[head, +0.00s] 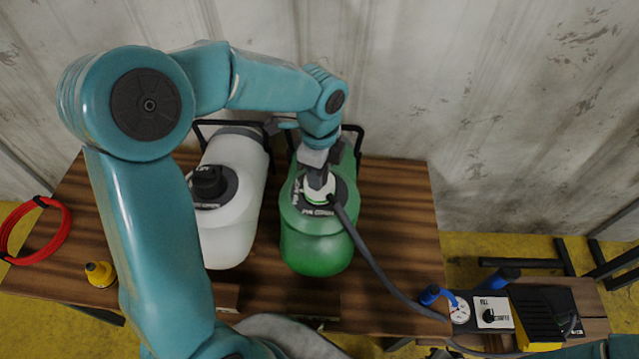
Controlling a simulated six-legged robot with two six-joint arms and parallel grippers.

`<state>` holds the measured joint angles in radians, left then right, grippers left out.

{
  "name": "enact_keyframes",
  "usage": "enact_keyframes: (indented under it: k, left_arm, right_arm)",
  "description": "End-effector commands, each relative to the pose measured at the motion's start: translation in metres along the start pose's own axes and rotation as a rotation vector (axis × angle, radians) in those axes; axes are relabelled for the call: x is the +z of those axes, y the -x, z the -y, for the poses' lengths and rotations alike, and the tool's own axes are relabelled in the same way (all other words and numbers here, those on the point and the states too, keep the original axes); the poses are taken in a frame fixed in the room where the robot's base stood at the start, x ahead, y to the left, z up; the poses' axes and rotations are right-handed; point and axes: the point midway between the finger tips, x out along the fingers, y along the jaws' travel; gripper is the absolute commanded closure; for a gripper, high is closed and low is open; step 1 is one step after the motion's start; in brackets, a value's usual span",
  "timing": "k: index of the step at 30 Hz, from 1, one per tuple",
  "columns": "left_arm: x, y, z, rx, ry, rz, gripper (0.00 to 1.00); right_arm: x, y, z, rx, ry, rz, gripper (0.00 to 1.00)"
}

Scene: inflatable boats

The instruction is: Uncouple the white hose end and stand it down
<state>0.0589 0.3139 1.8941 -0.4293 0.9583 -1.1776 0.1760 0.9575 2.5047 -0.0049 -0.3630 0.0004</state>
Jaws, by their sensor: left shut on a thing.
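The white hose end (317,193) is on the top of the green tank (318,255), with a dark grey hose (378,268) running from it down to the right. My left gripper (319,178) comes down from above and is shut on the white hose end. The fingers partly cover it, so I cannot tell whether it is seated on the tank or just free of it. The green tank stands on the wooden table (400,215). My right gripper is not in view.
A white tank (235,225) with a black cap stands left of the green one. A yellow nozzle (100,273) and a red hose coil (38,232) are at the far left. A yellow-black unit (540,318) with blue handles nearby is at the lower right. The table's right part is mostly clear.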

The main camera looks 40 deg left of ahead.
Motion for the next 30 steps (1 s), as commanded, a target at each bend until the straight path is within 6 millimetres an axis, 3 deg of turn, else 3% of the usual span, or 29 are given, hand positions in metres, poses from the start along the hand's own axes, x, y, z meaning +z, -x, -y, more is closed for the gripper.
enact_keyframes:
  k: [8,18,30]
  left_arm:
    - [-0.0011,0.0007,0.0016,-0.007,0.027,-0.004,1.0]
    - [-0.0009,0.0005,0.0011,-0.005,0.371,-0.004,1.0]
    - [-0.0003,0.0026,0.0004,-0.002,0.371,-0.002,1.0]
  right_arm:
    - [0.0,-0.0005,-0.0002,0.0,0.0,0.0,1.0]
    - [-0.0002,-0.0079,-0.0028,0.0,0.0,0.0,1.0]
    - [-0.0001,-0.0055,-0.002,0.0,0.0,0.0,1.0]
